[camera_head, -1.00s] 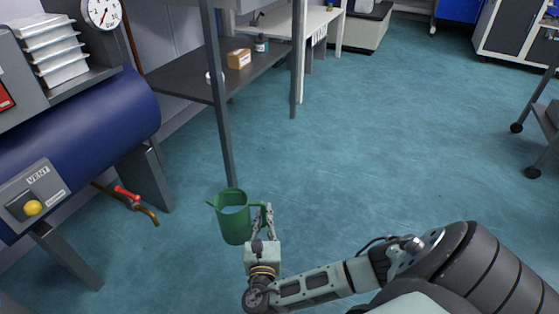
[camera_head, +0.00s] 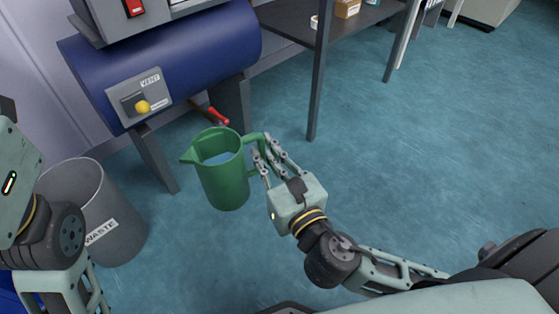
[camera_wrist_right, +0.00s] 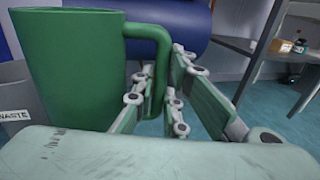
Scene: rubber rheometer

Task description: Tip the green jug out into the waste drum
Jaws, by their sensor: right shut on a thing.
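The green jug (camera_head: 223,182) is upright, with a pale bluish liquid inside, and its spout points left. My right gripper (camera_head: 262,165) is shut on the jug's handle and holds the jug in the air. In the right wrist view the jug (camera_wrist_right: 72,70) fills the left side, and my right gripper's fingers (camera_wrist_right: 160,92) are around its handle. The grey waste drum (camera_head: 107,232), labelled WASTE, stands on the floor to the left of the jug, apart from it. Its edge also shows in the right wrist view (camera_wrist_right: 14,95). My left arm shows at the left edge; its gripper fingers are not visible.
A blue tank (camera_head: 170,65) on grey legs stands behind the jug and drum, with a vent box (camera_head: 138,97) and a red-handled tap (camera_head: 218,117). A dark shelf unit (camera_head: 318,80) is behind on the right. The floor on the right is clear.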

